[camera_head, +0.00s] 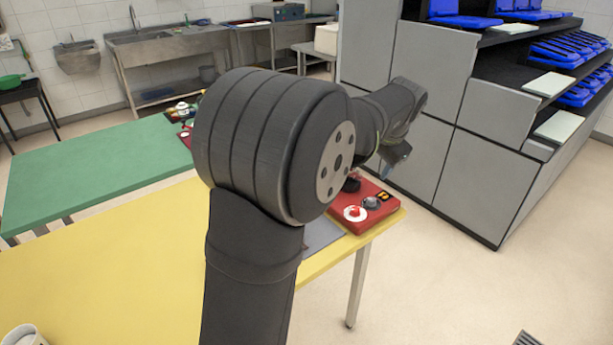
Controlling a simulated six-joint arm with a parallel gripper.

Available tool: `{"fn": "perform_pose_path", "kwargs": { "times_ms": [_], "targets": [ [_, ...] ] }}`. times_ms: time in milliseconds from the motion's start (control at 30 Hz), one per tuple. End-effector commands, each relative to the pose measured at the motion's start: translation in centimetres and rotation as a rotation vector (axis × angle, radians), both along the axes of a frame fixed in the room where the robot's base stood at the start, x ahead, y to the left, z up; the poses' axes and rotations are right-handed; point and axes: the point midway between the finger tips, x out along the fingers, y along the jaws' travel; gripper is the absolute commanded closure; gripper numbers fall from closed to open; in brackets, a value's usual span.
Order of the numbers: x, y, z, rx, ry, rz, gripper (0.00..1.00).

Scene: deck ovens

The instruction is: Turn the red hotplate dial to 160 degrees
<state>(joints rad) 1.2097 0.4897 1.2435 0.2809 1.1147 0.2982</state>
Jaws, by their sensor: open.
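A red box-shaped unit (385,210) sits at the right end of the yellow table. On its top is a white round dial with a red knob (355,211) near the front corner. A grey knob (372,201) sits just behind it to the right. The dial markings are too small to read. My gripper (396,157) is above and behind the unit, apart from both knobs. It is open, small in view, and shows nothing held.
The yellow table (110,255) is mostly clear, with a white cup (25,335) at its front left. A grey plate (318,236) lies left of the red unit. A green table (90,172) stands behind. Grey shelving (410,150) with blue trays stands close behind my gripper.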

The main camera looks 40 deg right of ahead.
Motion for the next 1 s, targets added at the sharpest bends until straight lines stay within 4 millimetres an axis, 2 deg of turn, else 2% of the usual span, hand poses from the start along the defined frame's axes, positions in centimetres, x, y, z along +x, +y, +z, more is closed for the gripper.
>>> {"fn": "perform_pose_path", "kwargs": {
  "times_ms": [167, 300, 500, 633, 833, 1000],
  "targets": [
    [2.1, -1.4, -1.0, 0.0, 0.081, 0.16, 0.48],
    [4.7, -3.1, -2.5, 0.004, 0.202, 0.392, 0.48],
    [7.6, -4.5, -4.5, 0.025, 0.343, 0.671, 0.48],
    [8.6, -4.8, -5.1, 0.037, 0.39, 0.769, 0.48],
    [8.8, -4.9, -6.2, 0.044, 0.408, 0.803, 0.48],
    [8.8, -4.8, -9.2, 0.047, 0.407, 0.802, 0.48]
  ]
}}
